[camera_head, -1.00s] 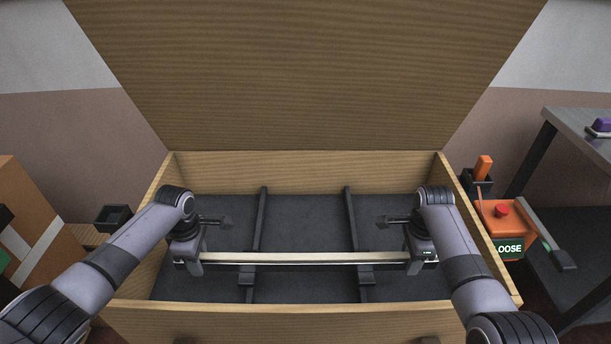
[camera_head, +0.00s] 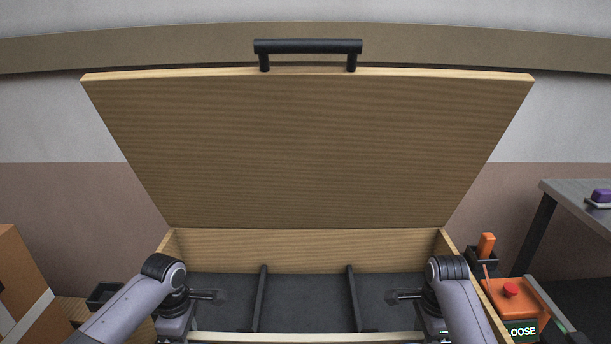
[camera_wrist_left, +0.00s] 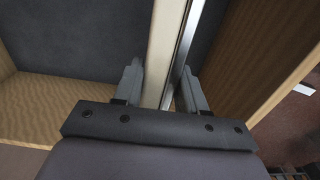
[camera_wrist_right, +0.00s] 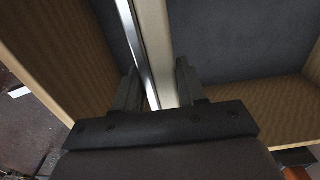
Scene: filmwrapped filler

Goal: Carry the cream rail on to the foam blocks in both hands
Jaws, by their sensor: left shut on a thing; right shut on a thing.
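The cream rail (camera_head: 300,337) runs left to right low in the head view, inside or over the open wooden chest; its lower part is cut off by the frame edge. It also shows in the left wrist view (camera_wrist_left: 163,45) and the right wrist view (camera_wrist_right: 155,45), with a shiny metal strip along one side. My left gripper (camera_wrist_left: 158,88) is shut on the rail near its left end. My right gripper (camera_wrist_right: 155,88) is shut on it near its right end. The fingertips are hidden in the head view. No foam blocks can be made out.
The wooden chest (camera_head: 300,250) has its lid (camera_head: 305,150) raised, with a black handle on top. Dark dividers (camera_head: 262,295) cross its grey floor. An orange box with a red button (camera_head: 510,292) and a grey table (camera_head: 575,198) are at right. A cardboard box (camera_head: 18,280) is at left.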

